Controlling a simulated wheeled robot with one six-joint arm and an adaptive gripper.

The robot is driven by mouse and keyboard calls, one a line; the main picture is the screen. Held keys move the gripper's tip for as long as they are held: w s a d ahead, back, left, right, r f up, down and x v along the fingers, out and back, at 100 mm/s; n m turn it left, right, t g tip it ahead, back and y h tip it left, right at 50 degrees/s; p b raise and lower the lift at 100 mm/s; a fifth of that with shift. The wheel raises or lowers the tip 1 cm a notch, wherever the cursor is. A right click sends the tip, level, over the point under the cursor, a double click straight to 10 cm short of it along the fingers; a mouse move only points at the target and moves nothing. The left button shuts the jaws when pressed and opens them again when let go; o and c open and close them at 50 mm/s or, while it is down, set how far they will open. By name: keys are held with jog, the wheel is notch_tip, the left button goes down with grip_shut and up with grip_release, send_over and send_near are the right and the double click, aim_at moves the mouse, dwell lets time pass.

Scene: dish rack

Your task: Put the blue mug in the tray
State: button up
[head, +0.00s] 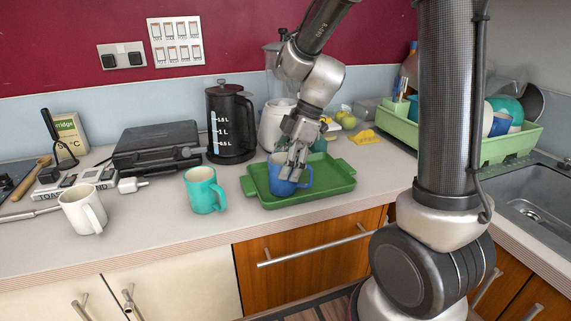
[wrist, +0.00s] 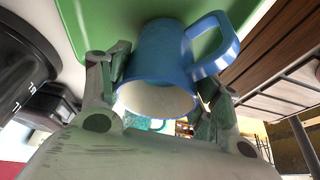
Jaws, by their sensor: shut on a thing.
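The blue mug (head: 281,182) is in the green tray (head: 330,184) on the counter, within the tray's rim. It looks upright in the head view; I cannot tell whether its base fully touches the tray floor. My gripper (head: 294,165) comes from above and is shut on the mug, with its fingers over the upper part. In the wrist view the blue mug (wrist: 163,60) sits between the fingers of my gripper (wrist: 160,100). Its open mouth faces the camera and its handle points right. The green tray (wrist: 108,22) fills the area behind it.
A teal mug (head: 204,190) stands left of the tray, and a white mug (head: 82,210) is farther left. A black kettle (head: 230,125) and a white jar (head: 275,124) stand behind. A green dish rack (head: 470,150) is at the right beside the sink (head: 540,205).

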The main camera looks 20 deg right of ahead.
jog(key=shift+f, duration=0.2)
jog(key=o, duration=1.4)
jog(key=shift+o, duration=0.2)
jog(key=v, duration=1.2)
grip_shut()
